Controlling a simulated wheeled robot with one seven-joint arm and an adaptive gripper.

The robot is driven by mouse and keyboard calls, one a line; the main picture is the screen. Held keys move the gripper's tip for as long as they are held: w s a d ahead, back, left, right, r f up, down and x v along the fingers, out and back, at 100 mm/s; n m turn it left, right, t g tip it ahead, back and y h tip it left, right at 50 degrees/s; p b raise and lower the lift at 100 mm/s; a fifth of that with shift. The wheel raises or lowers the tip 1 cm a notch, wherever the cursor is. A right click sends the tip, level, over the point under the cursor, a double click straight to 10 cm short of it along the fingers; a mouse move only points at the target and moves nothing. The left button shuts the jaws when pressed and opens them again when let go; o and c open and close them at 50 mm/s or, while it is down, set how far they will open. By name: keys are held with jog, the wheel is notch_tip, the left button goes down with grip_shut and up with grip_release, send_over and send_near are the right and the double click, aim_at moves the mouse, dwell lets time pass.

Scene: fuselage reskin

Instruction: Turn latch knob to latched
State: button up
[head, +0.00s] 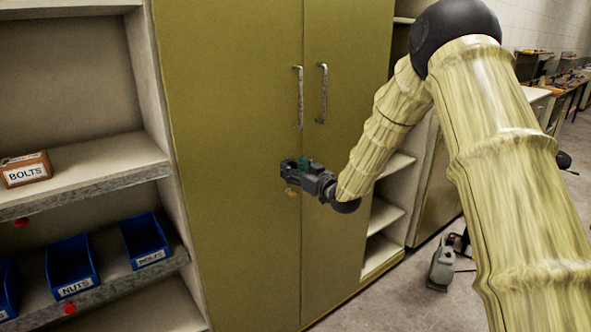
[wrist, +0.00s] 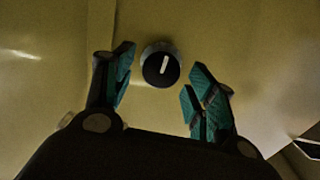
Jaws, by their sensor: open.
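The latch knob (wrist: 160,66) is a round black knob with a white pointer line and a grey collar, on the yellow cabinet door. In the wrist view its pointer stands nearly upright, tilted slightly to the right. My gripper (wrist: 158,83) is open, with one teal-padded finger on each side of the knob's lower part, apart from it. In the head view my gripper (head: 287,171) is in front of the cabinet doors (head: 235,120), below the handles. The knob is hidden behind the gripper in the head view.
Two vertical metal handles (head: 299,97) are on the doors above my gripper. Open shelves (head: 85,185) with blue bins (head: 72,265) and a bolts box (head: 26,170) stand at left. More shelves (head: 385,215) are at right. A grey machine (head: 441,265) sits on the floor at right.

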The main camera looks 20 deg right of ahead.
jog(key=shift+c, duration=0.3)
jog(key=c, duration=0.9)
